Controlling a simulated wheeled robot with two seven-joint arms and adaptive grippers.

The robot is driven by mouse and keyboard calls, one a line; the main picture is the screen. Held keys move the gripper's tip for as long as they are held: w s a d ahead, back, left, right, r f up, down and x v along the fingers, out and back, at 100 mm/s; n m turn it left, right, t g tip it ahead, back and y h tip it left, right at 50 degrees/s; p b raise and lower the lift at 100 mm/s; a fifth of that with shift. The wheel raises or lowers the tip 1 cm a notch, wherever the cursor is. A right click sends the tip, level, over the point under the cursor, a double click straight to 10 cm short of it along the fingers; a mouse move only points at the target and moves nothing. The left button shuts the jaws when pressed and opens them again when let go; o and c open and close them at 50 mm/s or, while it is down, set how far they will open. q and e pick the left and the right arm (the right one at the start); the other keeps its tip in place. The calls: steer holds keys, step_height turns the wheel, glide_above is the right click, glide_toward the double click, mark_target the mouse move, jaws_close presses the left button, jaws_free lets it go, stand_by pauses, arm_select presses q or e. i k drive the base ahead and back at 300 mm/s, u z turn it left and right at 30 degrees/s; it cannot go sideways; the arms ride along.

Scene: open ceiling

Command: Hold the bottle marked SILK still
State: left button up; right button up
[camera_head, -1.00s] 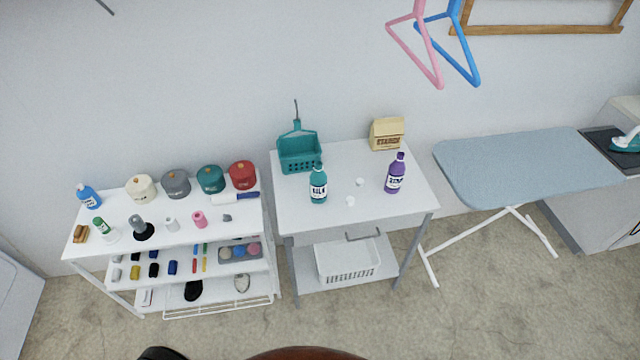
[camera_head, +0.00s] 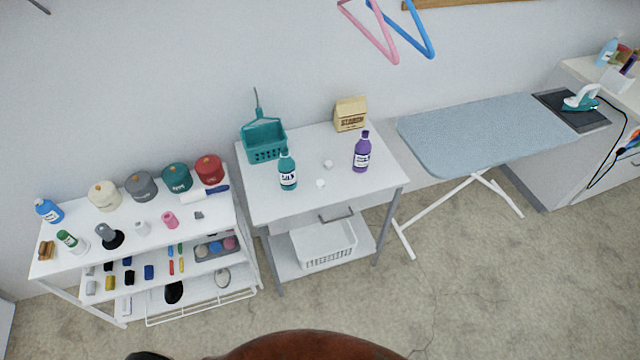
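The bottle marked SILK (camera_head: 288,170) is teal with a white label and a dark cap. It stands upright on the white table (camera_head: 270,207), near its middle left, and nothing touches it. A purple bottle (camera_head: 361,152) with a white label stands upright to its right; its lettering is too small to read surely. Two small white round pieces lie on the table between the bottles. Neither of my grippers shows in the head view.
A teal basket (camera_head: 264,142) and a starch bag (camera_head: 350,113) stand at the table's back. A white shelf unit (camera_head: 215,215) with pots and small items is at left. An ironing board (camera_head: 490,130) is at right. Floor in front is clear.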

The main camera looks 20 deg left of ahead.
mark_target(286, 165)
steer(key=k, duration=0.65)
steer(key=z, duration=0.3)
steer(key=i, duration=0.45)
steer(key=z, duration=0.65)
steer(key=i, duration=1.4)
steer(key=u, duration=1.25)
steer(key=i, duration=0.5)
steer(key=u, duration=0.45)
